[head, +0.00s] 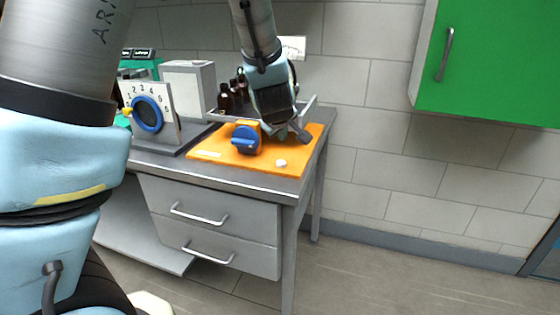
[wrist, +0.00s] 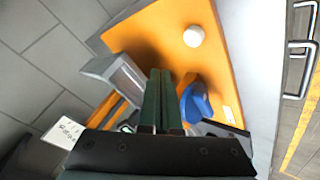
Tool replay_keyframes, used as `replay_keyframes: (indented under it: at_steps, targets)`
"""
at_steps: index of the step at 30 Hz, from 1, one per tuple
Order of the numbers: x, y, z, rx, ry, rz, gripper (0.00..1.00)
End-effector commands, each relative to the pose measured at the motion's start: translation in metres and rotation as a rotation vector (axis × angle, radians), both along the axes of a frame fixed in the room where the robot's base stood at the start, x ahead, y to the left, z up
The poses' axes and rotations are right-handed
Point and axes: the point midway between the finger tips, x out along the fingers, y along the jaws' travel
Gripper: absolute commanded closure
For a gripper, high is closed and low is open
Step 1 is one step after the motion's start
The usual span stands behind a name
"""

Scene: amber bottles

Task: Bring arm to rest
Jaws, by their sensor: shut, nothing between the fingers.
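My gripper (head: 284,132) is over the back right part of the orange mat (head: 206,150) on the grey bench, pointing down. In the wrist view its two dark green fingers (wrist: 159,98) are together with nothing between them. A blue knob (head: 245,139) on an orange block stands on the mat just left of the gripper; it also shows in the wrist view (wrist: 196,103), right of the fingers. A small white round piece (head: 281,163) lies on the mat in front of the gripper. A grey angled part stands beside the fingers (wrist: 113,75). I cannot tell whether the gripper touches anything.
A numbered dial panel (head: 150,112) with a blue ring, a light grey box (head: 188,82) and brown bottles (head: 232,96) stand along the back of the bench. A green wall cabinet (head: 490,65) hangs at the right. The floor right of the bench is clear.

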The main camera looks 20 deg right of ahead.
Motion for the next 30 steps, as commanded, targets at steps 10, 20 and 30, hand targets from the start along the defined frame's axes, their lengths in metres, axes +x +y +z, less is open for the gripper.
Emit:
replay_keyframes:
  at_steps: [10, 20, 30]
  targets:
    - [0.006, 0.021, -0.001, 0.029, 0.020, -0.003, 1.00]
    - [0.002, 0.177, -0.013, 0.256, 0.188, -0.101, 1.00]
    - [-0.068, 0.326, -0.019, 0.470, 0.399, -0.237, 1.00]
